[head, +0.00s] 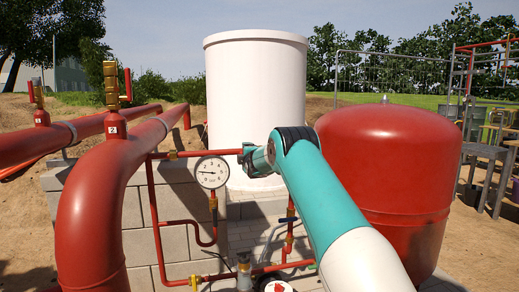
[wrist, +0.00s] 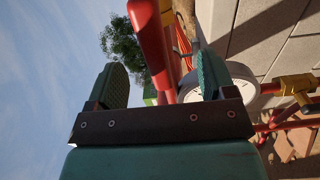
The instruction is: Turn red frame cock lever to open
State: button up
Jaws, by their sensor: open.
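Thin red pipes (head: 153,215) form a frame in front of the block wall, with a round white gauge (head: 212,172) and small brass fittings. I cannot make out for certain which part is the frame cock lever. My gripper (head: 244,159) is just right of the gauge in the head view, partly hidden by my arm. In the wrist view my gripper (wrist: 160,88) is open and nothing is clamped in it. Red pipework shows beyond the gap between its fingers. The gauge (wrist: 242,82) is partly hidden behind the right finger, with a brass fitting (wrist: 296,84) farther right.
Thick red pipes (head: 92,205) with upright brass valves (head: 111,84) bearing red handles stand at left. A white tank (head: 256,95) is behind the wall (head: 180,240). A large red vessel (head: 395,165) stands close right of my arm. Open air lies above the frame.

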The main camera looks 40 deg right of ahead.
jog(key=b+v, duration=0.4)
jog(key=v, duration=0.3)
jog(key=shift+s, duration=0.1)
jog(key=b+v, duration=0.2)
jog(key=v, duration=1.5)
jog(key=shift+s, duration=0.15)
jog(key=shift+a, duration=0.1)
